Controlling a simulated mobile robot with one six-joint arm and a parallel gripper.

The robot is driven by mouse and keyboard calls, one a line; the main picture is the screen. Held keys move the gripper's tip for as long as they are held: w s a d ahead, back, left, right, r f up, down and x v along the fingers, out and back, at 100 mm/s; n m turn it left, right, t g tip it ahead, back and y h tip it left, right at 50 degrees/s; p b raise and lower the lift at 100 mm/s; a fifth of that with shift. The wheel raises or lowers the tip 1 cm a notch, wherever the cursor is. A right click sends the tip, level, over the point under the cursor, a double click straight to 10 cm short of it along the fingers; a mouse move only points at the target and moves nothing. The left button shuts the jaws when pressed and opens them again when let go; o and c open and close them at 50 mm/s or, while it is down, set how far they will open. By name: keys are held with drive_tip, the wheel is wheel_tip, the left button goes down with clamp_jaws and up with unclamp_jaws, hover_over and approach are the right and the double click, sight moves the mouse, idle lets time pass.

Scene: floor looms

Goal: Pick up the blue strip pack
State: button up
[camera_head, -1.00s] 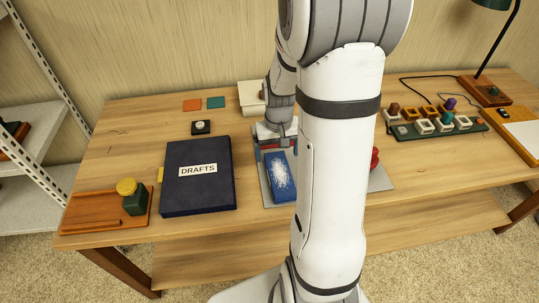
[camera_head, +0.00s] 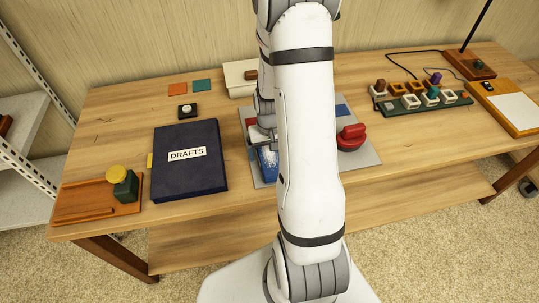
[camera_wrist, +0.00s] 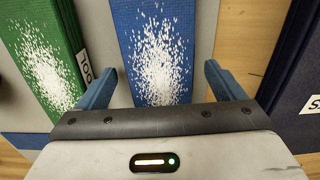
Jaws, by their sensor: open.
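The blue strip pack (camera_head: 268,163) has a white speckled patch and lies on a grey mat (camera_head: 365,158), partly hidden by my arm in the head view. In the wrist view the blue strip pack (camera_wrist: 158,20) lies between my gripper's two blue fingers, one on each side. My gripper (camera_wrist: 160,70) is open and holds nothing; whether the fingers touch the pack is unclear. In the head view my gripper (camera_head: 262,141) is over the pack's far part. A green pack (camera_wrist: 42,50) with white speckles lies to the left in the wrist view.
A navy DRAFTS folder (camera_head: 188,174) lies left of the mat. A red object (camera_head: 350,137) and a blue patch (camera_head: 343,111) are on the mat's right side. A cream box (camera_head: 240,78) stands behind.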

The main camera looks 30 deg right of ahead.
drive_tip(key=c, duration=1.1)
drive_tip(key=shift+c, duration=0.2)
